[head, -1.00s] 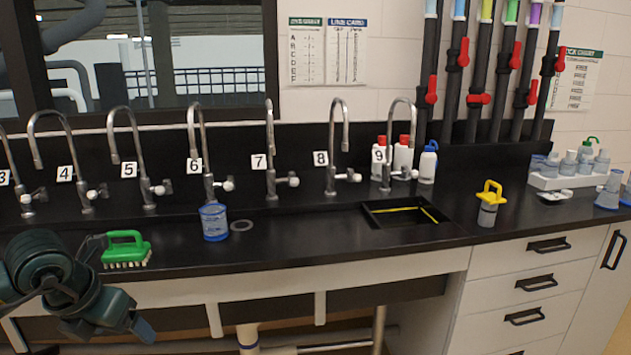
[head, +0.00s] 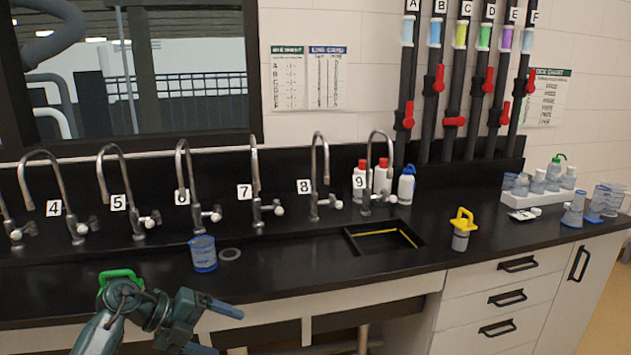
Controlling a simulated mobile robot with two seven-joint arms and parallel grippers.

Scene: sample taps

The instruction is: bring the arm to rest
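My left arm comes in at the lower left of the head view, in front of the bench's front edge. Its gripper (head: 214,328) points right, with two blue fingers spread apart and nothing between them. It is clear of the bench top. My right gripper is not in the view. A row of numbered sample taps (head: 254,185) stands along the back of the black bench (head: 300,270).
A green brush (head: 121,275) lies partly hidden behind my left arm. A sink opening (head: 384,238) is right of centre. A yellow-topped container (head: 461,229) stands right of it. A white rack (head: 538,196) of bottles is at the far right. The bench middle is clear.

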